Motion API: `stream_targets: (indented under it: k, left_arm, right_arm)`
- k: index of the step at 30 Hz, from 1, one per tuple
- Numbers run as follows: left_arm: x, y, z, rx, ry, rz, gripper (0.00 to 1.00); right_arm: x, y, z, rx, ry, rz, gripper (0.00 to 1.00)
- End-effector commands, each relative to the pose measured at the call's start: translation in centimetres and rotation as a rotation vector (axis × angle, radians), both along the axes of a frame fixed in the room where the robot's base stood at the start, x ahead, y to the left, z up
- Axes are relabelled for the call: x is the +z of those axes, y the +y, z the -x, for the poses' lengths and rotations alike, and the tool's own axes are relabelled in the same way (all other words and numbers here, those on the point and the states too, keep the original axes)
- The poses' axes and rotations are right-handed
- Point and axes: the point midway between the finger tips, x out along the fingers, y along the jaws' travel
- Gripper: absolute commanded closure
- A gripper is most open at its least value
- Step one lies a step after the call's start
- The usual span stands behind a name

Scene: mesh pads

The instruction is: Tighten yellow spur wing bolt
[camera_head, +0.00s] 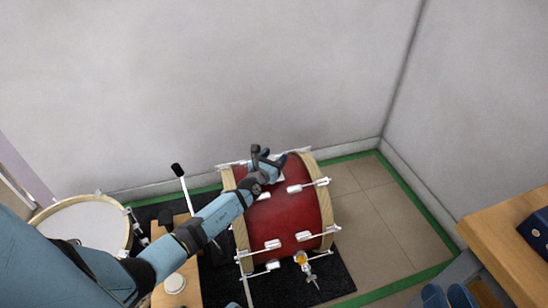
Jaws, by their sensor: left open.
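The red bass drum (290,219) lies on a dark mat, with pale wooden hoops at both ends. The yellow spur wing bolt (301,259) shows as a small yellow-orange spot low on the drum's near side. A metal spur leg (312,279) slants down from it to the mat. My left gripper (266,156) is open, at the far top side of the drum, well away from the yellow bolt. Whether it touches the drum or a fitting there, I cannot tell. My left arm crosses in front of the drum's left end. My right gripper is not clearly visible.
A white-headed drum (87,222) stands at the left. A wooden surface (178,286) is left of the bass drum. Bare tiles (375,215) lie to its right. A wooden desk (512,240) with a dark blue binder is at the right. Blue rounded shapes (448,296) show at the bottom right.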

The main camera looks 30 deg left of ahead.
Motion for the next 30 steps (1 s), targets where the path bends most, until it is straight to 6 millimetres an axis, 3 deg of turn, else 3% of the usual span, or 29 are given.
stream_targets:
  k: [5, 18, 24, 30]
  left_arm:
    - [0.2, -0.1, 2.2, -0.001, 0.003, -0.002, 0.42]
    - [0.1, -0.6, 11.6, -0.001, 0.003, -0.002, 0.42]
    - [0.0, -0.7, 13.4, 0.000, 0.001, -0.001, 0.42]
    - [0.0, -0.7, 13.7, 0.000, 0.000, -0.001, 0.42]
  right_arm:
    - [1.1, 0.0, 0.0, 0.001, 0.002, -0.013, 0.62]
    - [4.3, -0.1, 0.3, -0.043, -0.081, -0.091, 0.62]
    - [4.9, -0.1, 0.2, -0.049, -0.101, -0.101, 0.62]
    - [5.0, -0.1, 0.2, -0.050, -0.106, -0.102, 0.62]
